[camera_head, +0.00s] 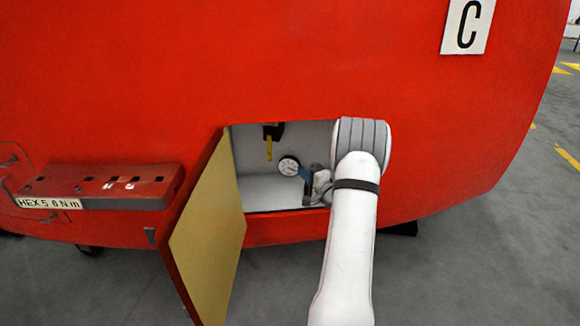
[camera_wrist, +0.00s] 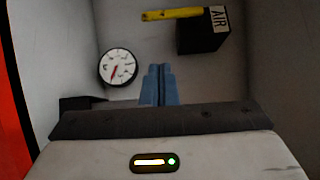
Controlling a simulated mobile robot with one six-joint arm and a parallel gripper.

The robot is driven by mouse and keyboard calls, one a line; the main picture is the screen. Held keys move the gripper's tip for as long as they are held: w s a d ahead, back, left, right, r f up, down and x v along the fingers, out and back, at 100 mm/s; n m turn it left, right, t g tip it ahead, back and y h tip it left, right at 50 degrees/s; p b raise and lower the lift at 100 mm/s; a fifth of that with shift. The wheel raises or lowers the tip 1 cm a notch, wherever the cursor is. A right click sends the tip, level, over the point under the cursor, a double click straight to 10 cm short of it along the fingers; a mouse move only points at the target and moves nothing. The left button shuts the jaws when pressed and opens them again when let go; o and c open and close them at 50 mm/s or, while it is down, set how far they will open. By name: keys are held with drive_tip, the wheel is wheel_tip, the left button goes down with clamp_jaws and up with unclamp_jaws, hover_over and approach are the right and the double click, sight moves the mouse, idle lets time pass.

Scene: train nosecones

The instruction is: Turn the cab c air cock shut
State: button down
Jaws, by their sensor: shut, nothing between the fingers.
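The air cock has a yellow lever (camera_head: 269,147) on a black body (camera_head: 274,131) in the open compartment of the red cab marked C (camera_head: 466,27). In the head view the lever hangs downward. In the wrist view the yellow lever (camera_wrist: 171,14) points left from the black block (camera_wrist: 203,36) with the AIR label (camera_wrist: 218,18). My gripper (camera_wrist: 158,70) has blue fingers, shut together and empty. In the wrist view they lie below the lever, apart from it. In the head view my gripper (camera_head: 308,178) is inside the compartment, right of and below the lever, partly hidden by my arm.
A round pressure gauge (camera_head: 289,165) is close to the gripper; it also shows in the wrist view (camera_wrist: 118,67). The compartment door (camera_head: 208,235) hangs open at left. Compartment walls are close around my gripper.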

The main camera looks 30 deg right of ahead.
drive_tip(key=s+a+r+n+g+h+p, duration=0.2)
drive_tip(key=a+r+n+g, duration=0.2)
drive_tip(key=a+r, duration=0.4)
drive_tip(key=s+a+r+n+g+h+p, duration=0.2)
drive_tip(key=a+r+n+g+p, duration=0.15)
drive_tip(key=a+r, duration=0.4)
drive_tip(key=s+a+r+n+g+y+p, duration=0.1)
drive_tip(key=s+a+n+g, duration=0.3)
drive_tip(key=s+a, duration=0.7)
drive_tip(key=s+a+r+n+g+y+p, duration=0.2)
drive_tip(key=s+a+n, duration=0.4)
drive_tip(key=s, duration=1.1)
drive_tip(key=a+r+g, duration=0.1)
drive_tip(key=a+g, duration=0.1)
drive_tip(key=a, duration=0.2)
drive_tip(key=shift+s+a+n+y, duration=0.25)
drive_tip(key=shift+a+n+y, duration=0.05)
drive_tip(key=shift+a+n, duration=0.1)
drive_tip(key=shift+r, duration=0.1)
